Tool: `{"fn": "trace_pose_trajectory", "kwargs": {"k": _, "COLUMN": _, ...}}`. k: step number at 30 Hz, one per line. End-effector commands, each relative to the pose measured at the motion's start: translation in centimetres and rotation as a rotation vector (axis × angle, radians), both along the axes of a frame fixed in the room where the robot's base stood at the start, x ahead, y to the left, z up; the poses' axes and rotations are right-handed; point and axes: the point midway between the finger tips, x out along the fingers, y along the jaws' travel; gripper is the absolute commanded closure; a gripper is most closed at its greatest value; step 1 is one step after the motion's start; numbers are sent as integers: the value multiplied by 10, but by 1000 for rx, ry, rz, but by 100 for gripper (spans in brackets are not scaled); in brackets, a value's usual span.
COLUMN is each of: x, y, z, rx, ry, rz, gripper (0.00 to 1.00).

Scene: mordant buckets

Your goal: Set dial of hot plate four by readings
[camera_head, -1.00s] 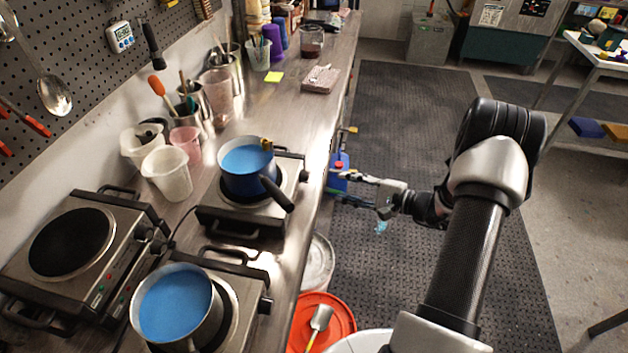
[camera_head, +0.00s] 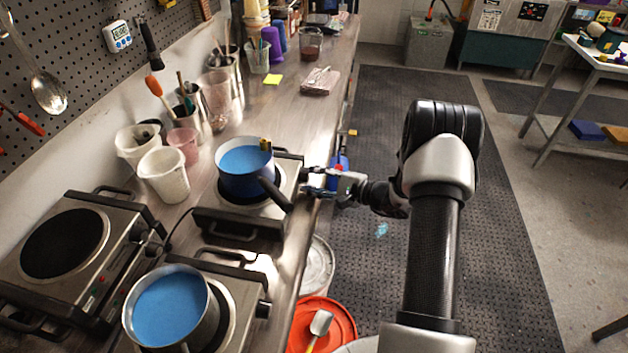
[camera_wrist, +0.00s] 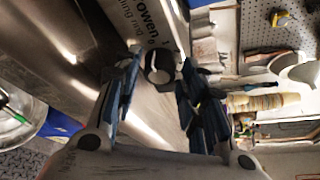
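A dark round dial (camera_wrist: 160,66) on that panel sits between the fingers of my gripper (camera_wrist: 159,60). The fingers are apart, one on each side of the dial; I cannot tell whether they touch it. In the head view my gripper (camera_head: 313,182) is at this plate's right side and hides the dial. No number marking this plate is readable.
Another hot plate (camera_head: 245,290) in front holds a steel pot (camera_head: 170,310) of blue liquid. A bare hot plate (camera_head: 30,292) stands at left. Tubs and utensil cups line the wall. A red-orange bucket (camera_head: 337,318) is below the bench edge.

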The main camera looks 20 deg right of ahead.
Motion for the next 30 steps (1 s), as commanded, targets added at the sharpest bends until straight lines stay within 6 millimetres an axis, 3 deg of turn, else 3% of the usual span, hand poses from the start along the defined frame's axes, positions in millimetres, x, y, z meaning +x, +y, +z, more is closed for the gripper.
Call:
{"fn": "trace_pose_trajectory", "kwargs": {"k": 13, "x": 0, "y": 0, "z": 0, "rx": 0, "ry": 0, "rz": 0, "gripper": 94}}
{"fn": "trace_pose_trajectory", "kwargs": {"k": 22, "x": 0, "y": -1, "z": 1, "rx": 19, "ry": 29, "rz": 0, "gripper": 94}}
{"fn": "trace_pose_trajectory", "kwargs": {"k": 30, "x": 1, "y": -2, "z": 4, "rx": 105, "ry": 159, "rz": 0, "gripper": 94}}
